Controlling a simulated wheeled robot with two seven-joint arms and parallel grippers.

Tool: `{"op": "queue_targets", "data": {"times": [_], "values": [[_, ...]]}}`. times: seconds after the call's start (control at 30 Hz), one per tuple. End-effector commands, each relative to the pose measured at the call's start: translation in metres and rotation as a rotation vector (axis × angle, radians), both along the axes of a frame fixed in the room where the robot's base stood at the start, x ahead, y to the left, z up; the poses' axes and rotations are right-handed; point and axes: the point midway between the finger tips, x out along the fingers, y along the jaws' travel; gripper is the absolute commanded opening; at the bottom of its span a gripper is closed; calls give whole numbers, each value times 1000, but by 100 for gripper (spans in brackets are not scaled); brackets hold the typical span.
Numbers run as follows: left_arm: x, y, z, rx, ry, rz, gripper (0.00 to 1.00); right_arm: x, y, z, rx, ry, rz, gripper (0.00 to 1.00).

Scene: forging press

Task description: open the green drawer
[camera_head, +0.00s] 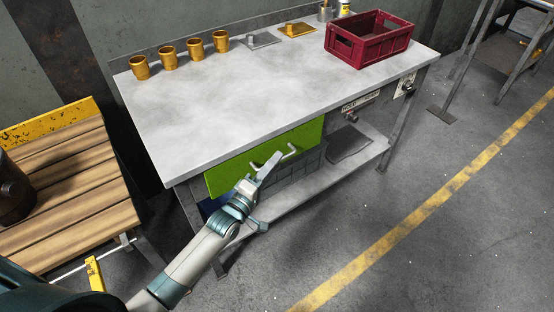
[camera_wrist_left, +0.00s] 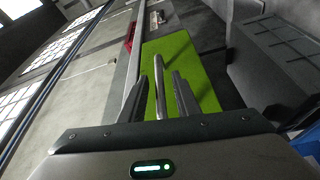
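The green drawer (camera_head: 226,177) sits under the left part of the workbench top, and its front looks close to the bench's front edge. Its pale bar handle (camera_head: 291,149) stands out from the front. My left gripper (camera_head: 268,167) is at the handle and hides part of it. In the left wrist view, the green drawer front (camera_wrist_left: 185,50) lies ahead. The handle bar (camera_wrist_left: 159,92) appears between the two fingers of my open left gripper (camera_wrist_left: 158,82), with a gap on each side. My right gripper is not in view.
The workbench (camera_head: 215,110) carries several brass cups (camera_head: 168,55) and a red crate (camera_head: 365,42) on top. A grey crate (camera_head: 290,178) is on the lower shelf. A slatted wooden stand (camera_head: 70,190) is at left.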

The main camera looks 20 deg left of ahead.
Motion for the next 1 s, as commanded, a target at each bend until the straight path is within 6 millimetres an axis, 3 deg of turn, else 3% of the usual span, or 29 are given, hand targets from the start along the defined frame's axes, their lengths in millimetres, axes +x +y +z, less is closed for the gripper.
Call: {"op": "queue_targets", "data": {"times": [0.2,0.53,0.57,0.67,0.7,1.0], "values": [[16,-4,1,0,0,0,29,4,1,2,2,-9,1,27],[18,-5,1,0,0,0,29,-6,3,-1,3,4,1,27],[18,-5,1,0,0,0,27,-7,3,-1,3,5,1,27],[18,-5,1,0,0,0,3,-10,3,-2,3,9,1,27],[18,-5,1,0,0,0,0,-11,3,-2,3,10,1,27],[16,-7,2,-1,0,0,0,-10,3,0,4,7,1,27]]}}
